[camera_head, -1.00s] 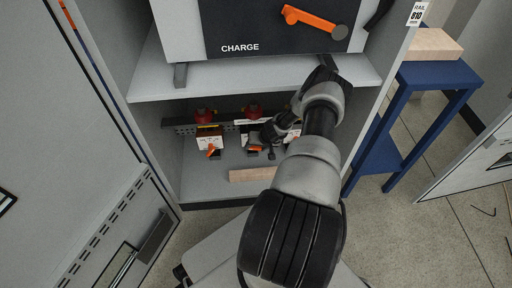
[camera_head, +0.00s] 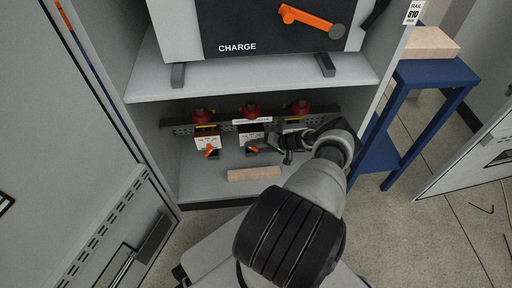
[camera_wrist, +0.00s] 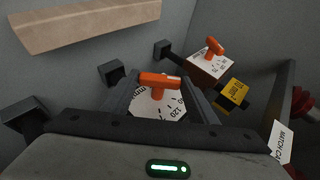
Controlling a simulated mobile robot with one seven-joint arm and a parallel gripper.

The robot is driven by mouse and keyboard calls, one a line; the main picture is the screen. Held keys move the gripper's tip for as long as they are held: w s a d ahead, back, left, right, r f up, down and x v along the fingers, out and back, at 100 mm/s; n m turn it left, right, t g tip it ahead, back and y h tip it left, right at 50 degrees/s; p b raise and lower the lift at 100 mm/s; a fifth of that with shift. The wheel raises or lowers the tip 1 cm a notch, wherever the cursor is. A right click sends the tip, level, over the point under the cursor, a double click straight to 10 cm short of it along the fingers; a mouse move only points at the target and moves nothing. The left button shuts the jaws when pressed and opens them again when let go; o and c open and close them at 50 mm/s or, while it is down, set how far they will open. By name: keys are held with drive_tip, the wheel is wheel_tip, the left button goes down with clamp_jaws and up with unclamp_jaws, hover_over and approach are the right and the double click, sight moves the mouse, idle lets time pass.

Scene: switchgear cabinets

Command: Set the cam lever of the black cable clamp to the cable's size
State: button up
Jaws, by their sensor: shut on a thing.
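In the head view the middle clamp (camera_head: 247,139) sits on the shelf floor below the rail, with a white dial face and an orange cam lever (camera_head: 252,149). My gripper (camera_head: 272,147) reaches it from the right. In the wrist view the orange lever (camera_wrist: 160,80) lies crosswise between my two dark fingers (camera_wrist: 161,100), which are shut on it. The white dial (camera_wrist: 160,105) under it shows "120" and other marks. A second clamp (camera_wrist: 208,64) with an orange lever and a yellow label stands beyond it; it is the left clamp (camera_head: 207,142) in the head view.
A wooden block (camera_head: 254,174) lies in front of the clamps. Red parts (camera_head: 250,111) stand along the perforated rail (camera_head: 182,130) behind. The CHARGE unit (camera_head: 270,30) stands on the shelf above. Dark blocks (camera_wrist: 111,72) stand near the clamps. My arm covers the right part of the compartment.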

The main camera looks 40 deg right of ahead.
drive_tip(key=shift+f+t+y, duration=0.1)
drive_tip(key=shift+t+y, duration=0.3)
idle(0.3)
drive_tip(key=o, duration=1)
drive_tip(key=shift+o, duration=0.2)
drive_tip(key=p+v, duration=0.4)
drive_tip(key=v, duration=1.3)
drive_tip(key=shift+d, duration=0.2)
drive_tip(key=shift+s, duration=0.15)
